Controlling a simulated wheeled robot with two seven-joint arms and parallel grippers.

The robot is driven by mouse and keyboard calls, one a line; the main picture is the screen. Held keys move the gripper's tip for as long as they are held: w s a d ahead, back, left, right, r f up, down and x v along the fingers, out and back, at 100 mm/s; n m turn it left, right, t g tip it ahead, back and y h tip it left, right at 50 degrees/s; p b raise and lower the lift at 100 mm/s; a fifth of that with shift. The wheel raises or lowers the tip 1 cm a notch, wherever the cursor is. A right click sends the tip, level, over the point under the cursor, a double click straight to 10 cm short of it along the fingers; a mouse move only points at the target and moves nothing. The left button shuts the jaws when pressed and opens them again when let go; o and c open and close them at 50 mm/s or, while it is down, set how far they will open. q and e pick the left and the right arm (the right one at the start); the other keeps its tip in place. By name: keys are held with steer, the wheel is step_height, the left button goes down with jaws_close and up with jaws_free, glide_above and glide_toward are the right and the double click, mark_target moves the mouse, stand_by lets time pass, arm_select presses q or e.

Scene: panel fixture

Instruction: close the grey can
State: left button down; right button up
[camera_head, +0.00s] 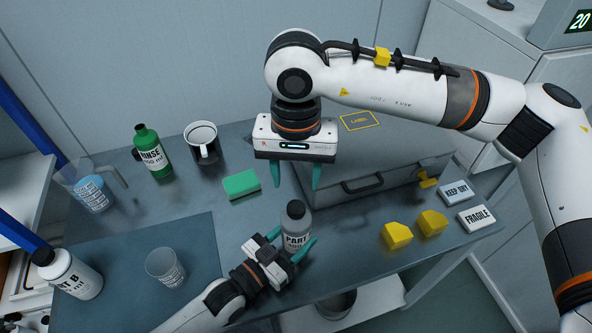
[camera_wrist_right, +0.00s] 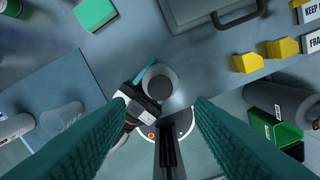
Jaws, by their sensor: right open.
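The grey can (camera_head: 297,229), with lettering starting "PART", stands upright near the table's front edge. Its top is a darker grey round piece; I cannot tell how tightly it sits. My left gripper (camera_head: 291,243) has its teal fingers on either side of the can and appears shut on it, low on its body. In the right wrist view the can (camera_wrist_right: 158,82) shows from above, with the left gripper against its left side. My right gripper (camera_head: 296,180) is open and empty, pointing down above and behind the can.
A grey case (camera_head: 375,183) stands behind, right of the can. Yellow blocks (camera_head: 397,235) lie to its right, a green block (camera_head: 241,185) to its back left. A clear cup (camera_head: 165,266) and a white bottle (camera_head: 68,272) stand left. The table's front edge is close.

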mark_target(296, 207)
stand_by(0.3)
steer(key=shift+f, duration=4.05)
